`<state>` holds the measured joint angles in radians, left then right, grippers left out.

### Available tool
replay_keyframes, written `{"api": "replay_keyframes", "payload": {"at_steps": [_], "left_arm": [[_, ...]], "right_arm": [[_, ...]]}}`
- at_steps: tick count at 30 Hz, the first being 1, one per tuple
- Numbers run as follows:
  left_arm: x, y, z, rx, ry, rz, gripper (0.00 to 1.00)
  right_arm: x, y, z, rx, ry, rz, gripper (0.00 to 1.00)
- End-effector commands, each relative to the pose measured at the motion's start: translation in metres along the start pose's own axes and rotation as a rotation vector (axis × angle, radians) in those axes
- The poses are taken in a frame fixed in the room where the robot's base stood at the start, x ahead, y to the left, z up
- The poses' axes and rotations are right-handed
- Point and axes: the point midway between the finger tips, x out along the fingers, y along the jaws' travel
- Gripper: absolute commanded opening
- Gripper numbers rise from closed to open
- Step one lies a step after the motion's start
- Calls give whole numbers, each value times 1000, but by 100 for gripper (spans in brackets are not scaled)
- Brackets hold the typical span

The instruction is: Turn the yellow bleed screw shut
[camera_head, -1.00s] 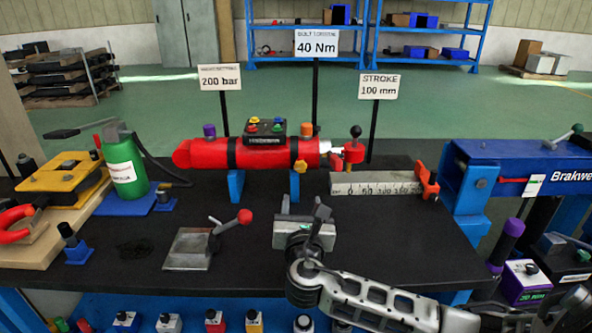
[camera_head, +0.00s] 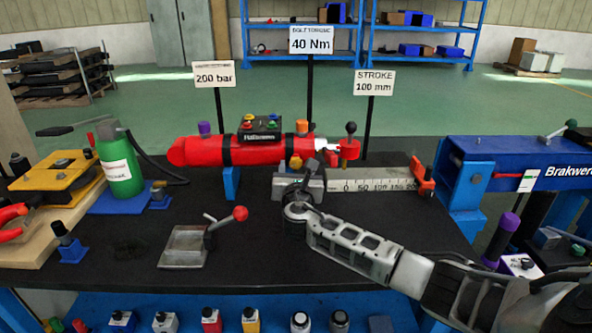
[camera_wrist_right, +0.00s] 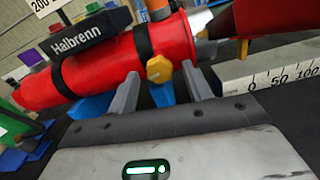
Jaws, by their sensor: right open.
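The yellow bleed screw (camera_head: 296,163) sticks out from the lower front side of the red cylinder (camera_head: 265,150). In the right wrist view the screw (camera_wrist_right: 159,69) is a yellow knob just beyond and between my open fingers. My right gripper (camera_wrist_right: 163,90) is open and empty, pointed at the screw, apart from it as far as I can tell. In the head view the right gripper (camera_head: 302,178) is just in front of the cylinder's right part and hides its right blue support. My left gripper is not in view.
A stroke ruler (camera_head: 370,186) lies right of the gripper. A green bottle (camera_head: 119,165) stands at left. The front middle bench is clear.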

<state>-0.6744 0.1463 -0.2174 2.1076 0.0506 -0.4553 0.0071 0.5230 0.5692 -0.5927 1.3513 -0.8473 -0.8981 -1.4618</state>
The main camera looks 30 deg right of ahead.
Motion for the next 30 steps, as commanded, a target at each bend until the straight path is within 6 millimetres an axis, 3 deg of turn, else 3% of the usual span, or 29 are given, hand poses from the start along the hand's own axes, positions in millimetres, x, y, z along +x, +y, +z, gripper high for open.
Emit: {"api": "replay_keyframes", "payload": {"at_steps": [2,7,20,30], "left_arm": [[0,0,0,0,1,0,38],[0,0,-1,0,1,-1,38],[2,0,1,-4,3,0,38],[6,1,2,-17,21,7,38]], "right_arm": [[0,0,0,0,0,0,50],[0,0,0,0,0,0,6],[-1,0,-1,65,-1,0,5],[-1,1,-2,321,0,0,5]]}}
